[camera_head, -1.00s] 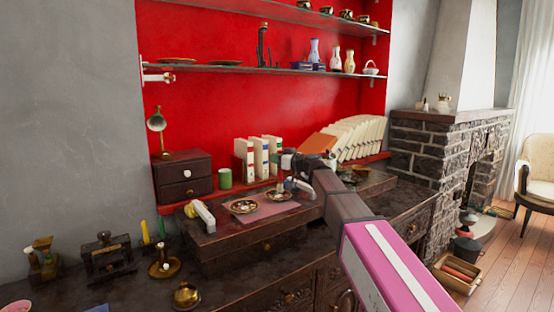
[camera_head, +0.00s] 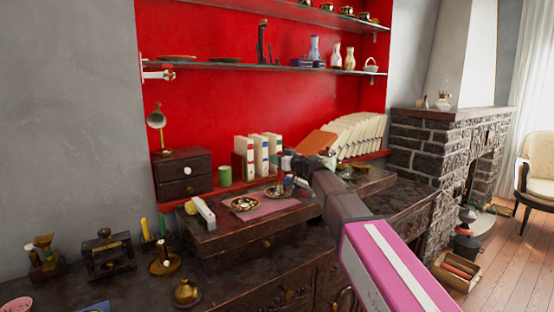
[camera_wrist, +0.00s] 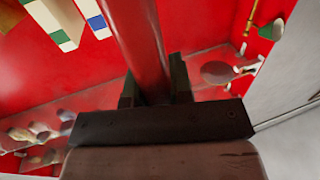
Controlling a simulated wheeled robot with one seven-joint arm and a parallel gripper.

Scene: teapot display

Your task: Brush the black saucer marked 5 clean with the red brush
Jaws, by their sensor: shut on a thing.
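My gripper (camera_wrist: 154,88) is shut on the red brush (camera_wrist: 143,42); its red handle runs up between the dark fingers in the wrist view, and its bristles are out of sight. In the head view my gripper (camera_head: 287,181) is above the right part of the raised wooden shelf. Two dark saucers with gold patterns lie on a dull pink mat (camera_head: 268,209): a left saucer (camera_head: 244,204) in full view and a right saucer (camera_head: 274,193) partly covered by my gripper. I cannot read a number on either, nor tell whether the brush touches the right one.
A small drawer box (camera_head: 184,172), a green cup (camera_head: 225,176) and upright books (camera_head: 258,158) stand behind the mat. A white block-like item (camera_head: 204,212) lies to its left. More books (camera_head: 355,137) lean at the right. A glass shelf (camera_head: 225,70) is above.

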